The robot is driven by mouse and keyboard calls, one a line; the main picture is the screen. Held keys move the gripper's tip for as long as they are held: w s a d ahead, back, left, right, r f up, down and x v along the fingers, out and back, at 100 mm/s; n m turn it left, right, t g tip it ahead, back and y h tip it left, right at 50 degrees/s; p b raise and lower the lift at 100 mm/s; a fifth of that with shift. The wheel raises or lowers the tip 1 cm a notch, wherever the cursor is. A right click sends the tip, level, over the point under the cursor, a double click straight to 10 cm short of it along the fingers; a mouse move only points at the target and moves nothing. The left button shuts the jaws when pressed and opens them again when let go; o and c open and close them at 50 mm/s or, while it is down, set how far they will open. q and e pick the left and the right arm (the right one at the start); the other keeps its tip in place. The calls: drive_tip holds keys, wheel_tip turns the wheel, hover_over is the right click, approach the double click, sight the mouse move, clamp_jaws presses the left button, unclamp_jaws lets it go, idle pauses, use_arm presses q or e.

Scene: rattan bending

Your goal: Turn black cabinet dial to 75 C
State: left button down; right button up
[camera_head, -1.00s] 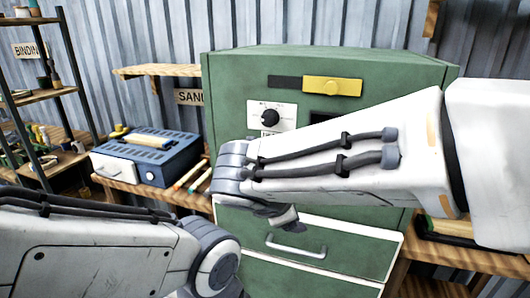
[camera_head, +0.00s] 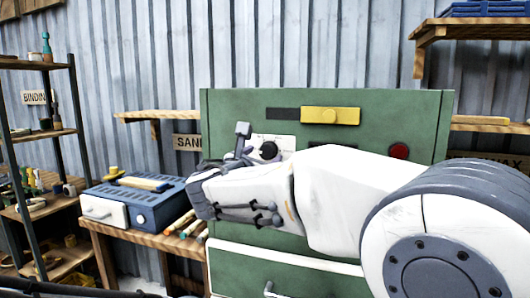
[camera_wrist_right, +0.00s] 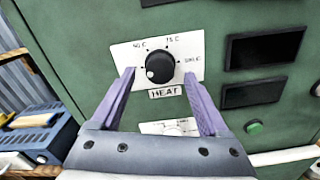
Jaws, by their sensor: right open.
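The green cabinet (camera_head: 232,112) carries a black round dial (camera_head: 268,150) on a white plate. In the right wrist view the dial (camera_wrist_right: 160,67) sits above the label HEAT (camera_wrist_right: 165,92), with temperature marks around it; 75 C is at the top. The dial's white pointer mark faces lower left. My right gripper (camera_head: 243,143) is beside the dial's left in the head view. In the wrist view my right gripper (camera_wrist_right: 159,78) is open, its purple fingers on either side of the dial, with gaps between them and it. My left gripper is out of view.
A yellow tag (camera_head: 330,115) and a red button (camera_head: 399,151) are on the cabinet front. A green button (camera_wrist_right: 254,127) and dark panels show in the wrist view. A blue box (camera_head: 150,199) stands on the bench to the left, near a shelf rack (camera_head: 72,120).

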sight(268, 151)
drive_tip(key=shift+x, duration=1.25)
